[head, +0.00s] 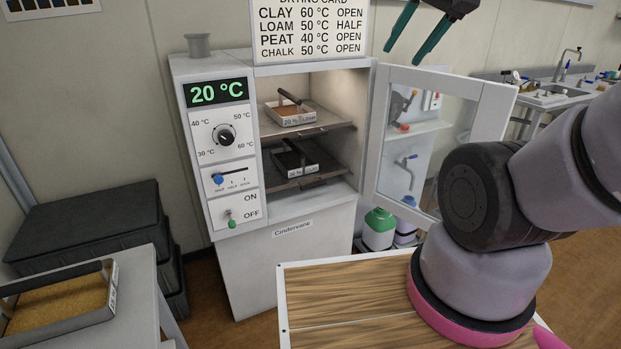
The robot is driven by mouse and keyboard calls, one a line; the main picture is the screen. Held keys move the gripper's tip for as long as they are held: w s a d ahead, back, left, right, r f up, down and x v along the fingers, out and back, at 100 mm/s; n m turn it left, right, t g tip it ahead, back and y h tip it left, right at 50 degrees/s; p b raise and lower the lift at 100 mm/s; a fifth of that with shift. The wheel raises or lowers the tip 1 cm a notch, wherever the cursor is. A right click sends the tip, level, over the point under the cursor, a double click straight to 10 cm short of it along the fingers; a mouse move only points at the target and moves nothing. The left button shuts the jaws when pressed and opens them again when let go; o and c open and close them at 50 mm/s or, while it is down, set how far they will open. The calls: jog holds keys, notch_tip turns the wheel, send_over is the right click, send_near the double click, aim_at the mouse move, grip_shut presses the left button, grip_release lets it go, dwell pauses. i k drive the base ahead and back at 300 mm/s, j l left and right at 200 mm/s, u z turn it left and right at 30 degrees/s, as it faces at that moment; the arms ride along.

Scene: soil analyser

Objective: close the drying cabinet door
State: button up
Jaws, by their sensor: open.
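The drying cabinet (290,255) stands in the middle of the head view, its lit chamber uncovered. Its door (495,112), a white frame with a glass pane, is hinged at the right side of the opening and stands wide open. Two trays sit on the shelves inside: one with brown soil (292,116) above and one with dark soil (290,160) below. My gripper (402,47) shows at the top, above the door's hinge side. Its two green fingers are apart with nothing visible between them. I cannot tell its distance from the door.
The control panel reads 20 °C, with a dial (225,136), a blue slider and a green switch. A wooden-topped surface (345,290) lies in front. Bottles (378,229) stand on the floor beyond it. A soil tray (65,305) lies on the left table; black boxes (90,225) are behind.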

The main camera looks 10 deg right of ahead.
aim_at(496, 101)
jog(key=l+u, duration=0.15)
jog(key=l, duration=0.3)
jog(key=l+u, duration=0.15)
jog(key=l, duration=0.3)
jog(key=k+l+u, duration=0.15)
jog(key=l, duration=0.3)
jog(key=l+u, duration=0.15)
jog(key=l, duration=0.3)
jog(key=k+l+u, duration=0.15)
jog(key=l, duration=0.3)
jog(key=k+l+u, duration=0.15)
jog(key=l, duration=0.3)
jog(key=i+l+u, duration=0.15)
jog(key=l+u, duration=0.2)
jog(key=l, duration=0.45)
jog(key=l+u, duration=0.35)
jog(key=l, duration=0.45)
jog(key=l+u, duration=0.35)
jog(key=l, duration=0.45)
jog(key=k+l+u, duration=0.1)
jog(key=k+l, duration=0.15)
jog(key=l, duration=0.2)
jog(key=k+l, duration=0.25)
jog(key=l, duration=0.15)
jog(key=k+j+u, duration=0.15)
jog(key=j, duration=0.25)
jog(key=k+j+u, duration=0.15)
jog(key=j, duration=0.25)
